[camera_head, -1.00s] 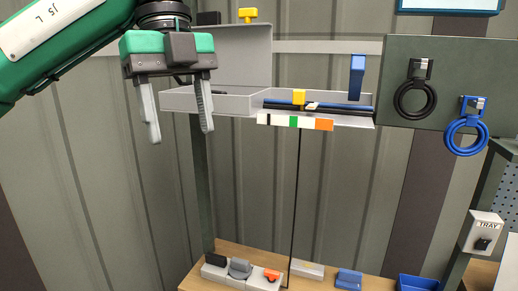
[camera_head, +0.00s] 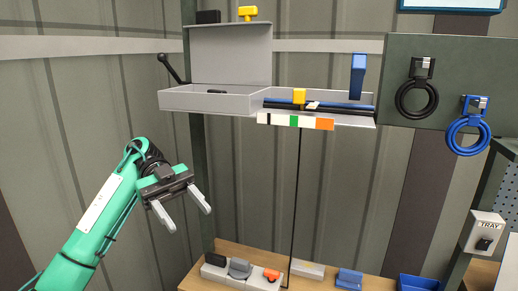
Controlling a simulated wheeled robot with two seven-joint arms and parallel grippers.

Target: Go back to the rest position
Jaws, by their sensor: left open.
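My left gripper (camera_head: 184,214) is at the lower left of the head view, on its green arm. Its two grey fingers are apart, with nothing between them. It hangs in free space, below and left of the open grey box (camera_head: 210,101) and above and left of the wooden bench (camera_head: 228,250). It touches nothing that I can see. My right gripper does not show.
A black-handled lever (camera_head: 172,68) stands at the box's left. A shelf with blue and black rods (camera_head: 330,107) adjoins it. A panel (camera_head: 455,55) holds a black ring (camera_head: 416,98) and a blue ring (camera_head: 467,136). Small blocks and a blue bin (camera_head: 416,283) sit on the bench.

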